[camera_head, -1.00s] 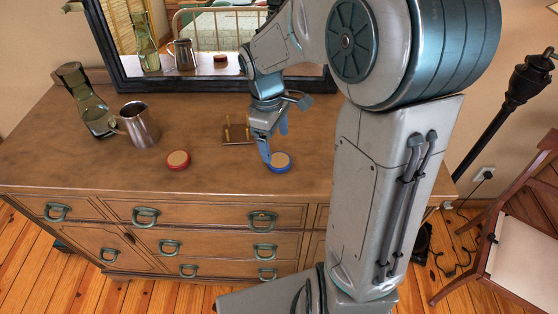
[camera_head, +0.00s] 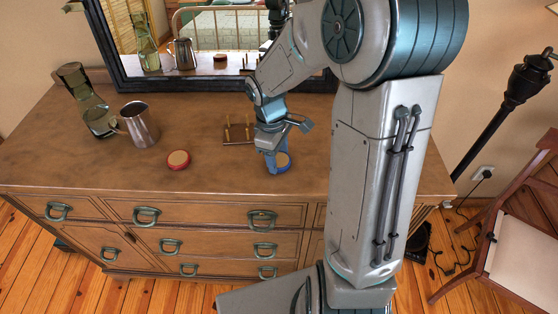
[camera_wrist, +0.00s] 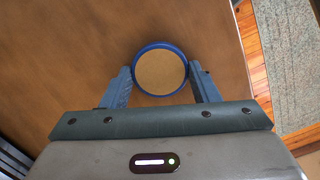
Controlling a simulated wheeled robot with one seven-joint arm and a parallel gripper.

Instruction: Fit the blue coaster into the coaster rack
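The blue coaster (camera_head: 284,161), a round disc with a blue rim and a tan top, lies flat on the dresser near its front edge. My gripper (camera_head: 277,165) points down at it and partly hides it. In the wrist view the blue coaster (camera_wrist: 160,72) shows between the tips of my gripper (camera_wrist: 161,72), one finger at each side. The fingers are apart, with narrow gaps to the rim. The coaster rack (camera_head: 238,142), a small wooden base with upright pegs, stands just behind and left of my gripper.
A red coaster (camera_head: 178,159) lies left on the dresser top (camera_head: 215,175). A metal pitcher (camera_head: 139,125) and a greenish glass carafe (camera_head: 95,112) stand at the far left. A mirror (camera_head: 205,72) stands along the back. The dresser between red and blue coasters is clear.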

